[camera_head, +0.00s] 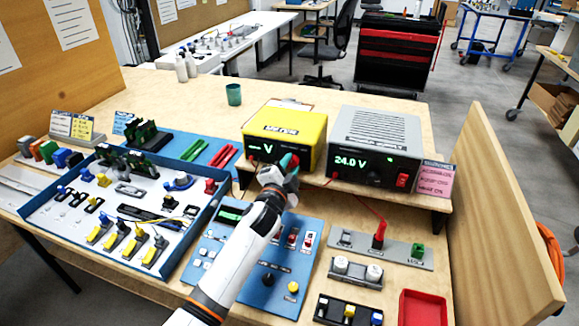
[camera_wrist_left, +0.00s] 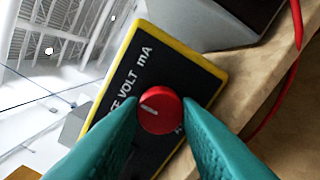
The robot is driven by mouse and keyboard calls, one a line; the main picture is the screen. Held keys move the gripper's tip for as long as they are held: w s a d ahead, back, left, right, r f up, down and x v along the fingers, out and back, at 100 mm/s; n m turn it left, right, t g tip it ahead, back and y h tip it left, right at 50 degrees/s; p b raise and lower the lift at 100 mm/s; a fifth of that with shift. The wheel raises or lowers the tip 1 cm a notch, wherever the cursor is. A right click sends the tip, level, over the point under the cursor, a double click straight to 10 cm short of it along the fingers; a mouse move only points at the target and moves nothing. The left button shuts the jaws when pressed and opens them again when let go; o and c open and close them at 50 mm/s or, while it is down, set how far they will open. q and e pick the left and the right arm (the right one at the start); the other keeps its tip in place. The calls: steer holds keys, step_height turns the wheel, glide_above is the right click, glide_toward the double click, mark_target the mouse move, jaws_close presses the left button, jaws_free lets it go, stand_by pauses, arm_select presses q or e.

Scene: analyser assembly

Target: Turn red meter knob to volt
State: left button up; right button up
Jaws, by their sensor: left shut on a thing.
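The yellow meter (camera_head: 286,134) stands on the raised shelf at the back of the bench. Its display shows dashes and a V. My left gripper (camera_head: 289,166) is at the meter's front and hides most of the knob in the head view. In the left wrist view, the red knob (camera_wrist_left: 160,111) sits between my two teal fingers (camera_wrist_left: 160,118), which are shut on it. The white mark on the knob lies on its left part, toward the side with the printed labels. The labels VOLT and mA are readable; another is partly covered by a finger. My right gripper is not in view.
A grey power supply (camera_head: 373,147) reading 24.0 V stands close right of the meter. A blue panel (camera_head: 268,289) with switches lies below my left arm. A blue-edged tray (camera_head: 66,235) of parts is at left. A red bin (camera_head: 422,309) is at front right.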

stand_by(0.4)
arm_select(q)
steer(key=o, duration=1)
steer(key=shift+c, duration=0.2)
steer(key=v, duration=1.2)
